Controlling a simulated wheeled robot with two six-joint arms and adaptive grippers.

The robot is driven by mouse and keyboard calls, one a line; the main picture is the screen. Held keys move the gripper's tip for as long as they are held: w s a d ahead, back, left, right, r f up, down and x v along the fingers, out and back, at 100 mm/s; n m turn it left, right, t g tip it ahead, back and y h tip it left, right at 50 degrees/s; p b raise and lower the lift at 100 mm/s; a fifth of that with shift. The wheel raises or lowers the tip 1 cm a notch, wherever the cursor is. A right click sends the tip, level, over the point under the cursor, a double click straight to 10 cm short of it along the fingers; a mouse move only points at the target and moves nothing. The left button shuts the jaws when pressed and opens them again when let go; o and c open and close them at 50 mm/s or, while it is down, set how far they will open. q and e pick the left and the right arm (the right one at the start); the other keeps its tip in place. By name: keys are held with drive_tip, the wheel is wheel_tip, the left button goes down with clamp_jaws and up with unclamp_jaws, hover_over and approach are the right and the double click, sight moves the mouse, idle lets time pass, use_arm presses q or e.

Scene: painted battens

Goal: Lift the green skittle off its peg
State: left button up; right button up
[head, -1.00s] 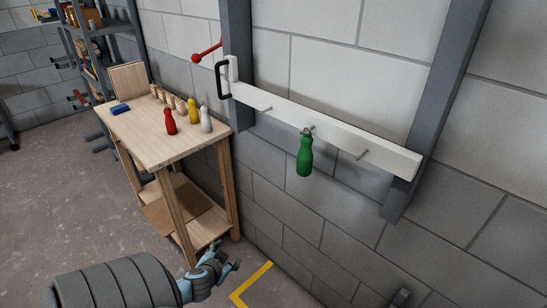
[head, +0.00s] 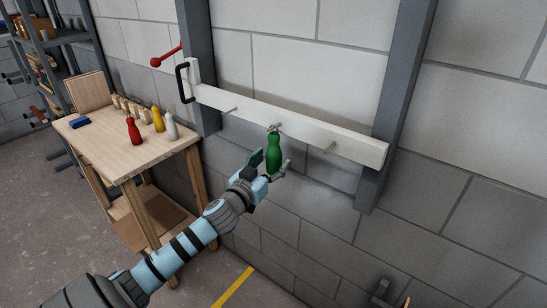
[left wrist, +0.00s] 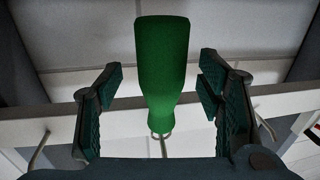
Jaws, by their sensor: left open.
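The green skittle (head: 273,153) hangs from the middle peg (head: 275,128) of a white batten (head: 300,119) on the wall. My left gripper (head: 269,168) is at the skittle, with its fingers on either side of the lower body. In the left wrist view the skittle (left wrist: 162,75) stands between the two open fingers (left wrist: 160,105), with a gap on each side. A wire loop (left wrist: 160,136) shows at the skittle's narrow end. My right gripper is not in view.
Bare pegs stick out left (head: 231,110) and right (head: 330,147) of the skittle. A wooden table (head: 125,158) at left holds a red skittle (head: 134,131), a yellow one (head: 158,119) and a white one (head: 171,126). Grey posts (head: 396,105) flank the batten.

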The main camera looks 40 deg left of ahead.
use_arm(q)
drive_tip(key=shift+w+a, duration=0.2)
drive_tip(key=shift+w, duration=0.85)
